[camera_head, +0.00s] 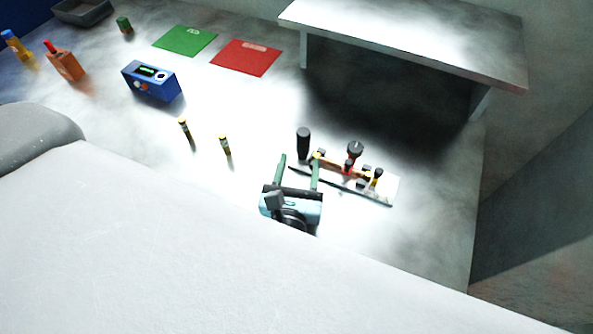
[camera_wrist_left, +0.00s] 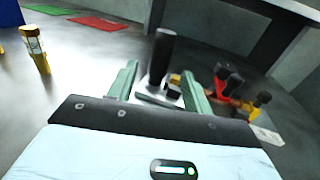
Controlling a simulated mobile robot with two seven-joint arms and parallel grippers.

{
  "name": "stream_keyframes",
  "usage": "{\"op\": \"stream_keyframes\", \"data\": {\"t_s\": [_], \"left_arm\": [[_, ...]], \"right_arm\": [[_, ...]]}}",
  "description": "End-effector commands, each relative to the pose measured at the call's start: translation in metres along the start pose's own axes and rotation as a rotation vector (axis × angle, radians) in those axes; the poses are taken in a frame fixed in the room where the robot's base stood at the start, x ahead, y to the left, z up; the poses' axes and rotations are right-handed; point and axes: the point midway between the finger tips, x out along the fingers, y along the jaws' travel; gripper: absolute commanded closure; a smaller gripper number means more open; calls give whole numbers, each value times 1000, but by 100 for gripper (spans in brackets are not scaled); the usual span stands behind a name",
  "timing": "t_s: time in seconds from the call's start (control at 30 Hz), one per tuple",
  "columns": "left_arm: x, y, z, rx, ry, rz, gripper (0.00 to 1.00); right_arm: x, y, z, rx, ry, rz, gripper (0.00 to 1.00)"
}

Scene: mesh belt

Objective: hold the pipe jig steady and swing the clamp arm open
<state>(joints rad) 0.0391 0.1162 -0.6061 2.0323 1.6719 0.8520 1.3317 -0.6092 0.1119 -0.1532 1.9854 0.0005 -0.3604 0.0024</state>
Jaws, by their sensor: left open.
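The pipe jig (camera_head: 385,201) is a flat plate on the table, right of centre in the head view, carrying a black upright post (camera_head: 303,141) at its left end. The clamp arm (camera_head: 345,169), orange-yellow with red and black knobs, lies along the plate; its red parts also show in the left wrist view (camera_wrist_left: 222,84). My left gripper (camera_head: 299,172) is open at the jig's left end, fingers pointing toward the black post. In the left wrist view the post (camera_wrist_left: 161,57) stands beyond and between the fingertips. I cannot tell whether any finger touches the jig. My right gripper is not in view.
Two small yellow-black posts (camera_head: 225,146) stand left of the jig. A blue device (camera_head: 151,83), green mat (camera_head: 185,40) and red mat (camera_head: 246,57) lie farther back. A raised grey shelf (camera_head: 410,42) stands behind the jig. The table between the mats and jig is mostly clear.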

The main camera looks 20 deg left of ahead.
Motion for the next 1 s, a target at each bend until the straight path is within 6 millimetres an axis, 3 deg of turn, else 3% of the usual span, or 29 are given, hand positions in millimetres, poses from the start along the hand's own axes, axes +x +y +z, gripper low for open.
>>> {"op": "stream_keyframes", "data": {"t_s": [0.2,0.4,0.8,1.0], "left_arm": [[34,0,5,2,-9,1,50],[54,0,3,0,-5,0,50],[61,0,1,0,-1,1,50],[60,0,1,-1,-1,1,75]], "right_arm": [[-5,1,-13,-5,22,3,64],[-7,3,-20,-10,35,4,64],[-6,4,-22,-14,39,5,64],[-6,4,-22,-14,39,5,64]]}}
